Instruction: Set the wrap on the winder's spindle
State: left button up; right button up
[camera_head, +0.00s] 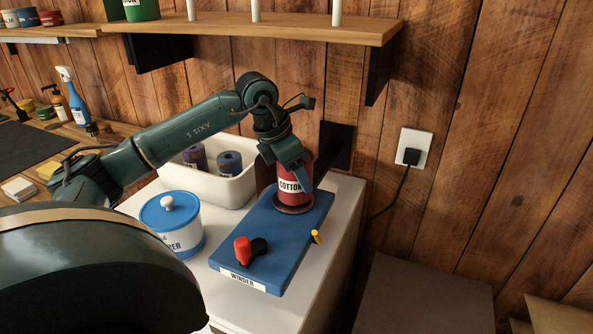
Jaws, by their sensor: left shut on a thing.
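The wrap, a red roll labelled COTTON (289,187), stands upright at the far end of the blue winder (262,232). My left gripper (299,176) comes down from above and is shut on the roll; one finger crosses its front right side. The roll's lower end is at a dark round plate (294,209) on the winder. The spindle is hidden, and I cannot tell whether the roll rests fully on the plate. The winder has a red-knobbed crank (242,250) at its near end and a yellow peg (316,237) on its right side. My right gripper is out of view.
A white bin (238,190) with a purple roll (195,158) and a blue roll (230,163) stands behind the winder. A blue-lidded tub (172,224) stands to its left. A wooden shelf (300,27) hangs above. A wall outlet (414,147) with a plugged cable is at right.

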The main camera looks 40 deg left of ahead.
pick_arm(q)
jog(key=shift+f, duration=0.35)
jog(key=o, duration=0.8)
jog(key=shift+c, duration=0.2)
jog(key=shift+r, duration=0.15)
jog(key=shift+p+v, duration=1)
jog(key=shift+v, duration=1.7)
jog(key=p+v, duration=0.2)
jog(key=v, duration=0.3)
jog(key=shift+s+r, duration=0.1)
jog(key=shift+r, duration=0.1)
